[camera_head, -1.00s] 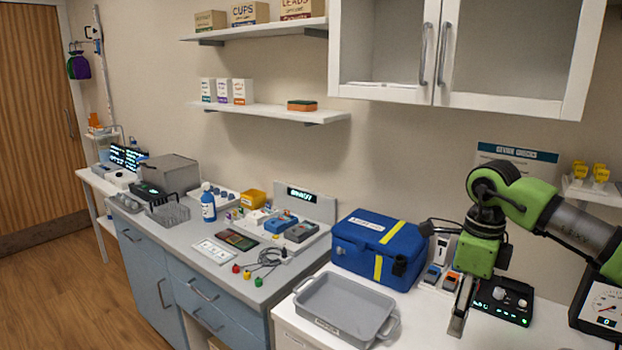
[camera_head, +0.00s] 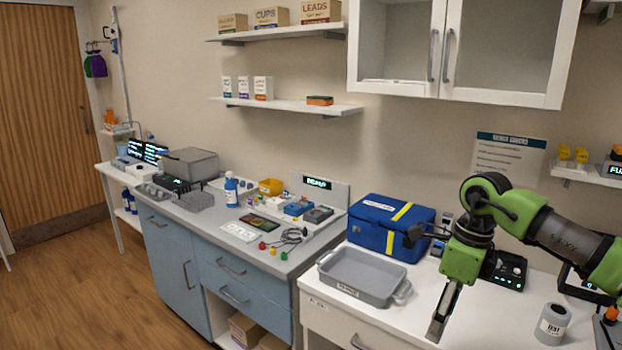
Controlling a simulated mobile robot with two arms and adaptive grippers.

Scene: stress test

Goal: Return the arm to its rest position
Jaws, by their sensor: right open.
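My right arm comes in from the right, green and grey. My right gripper (camera_head: 441,314) points down in front of the white counter (camera_head: 490,325), to the right of the grey tray. It is open, with nothing seen between its fingers. One finger shows best; the other is largely hidden from this angle. My left gripper is not in view.
A grey tray (camera_head: 362,284) and a blue case (camera_head: 390,226) stand just left of the gripper. A black device with knobs (camera_head: 508,273) is behind the arm. A grey canister (camera_head: 552,324) stands at the right. Floor at the left (camera_head: 100,285) is clear.

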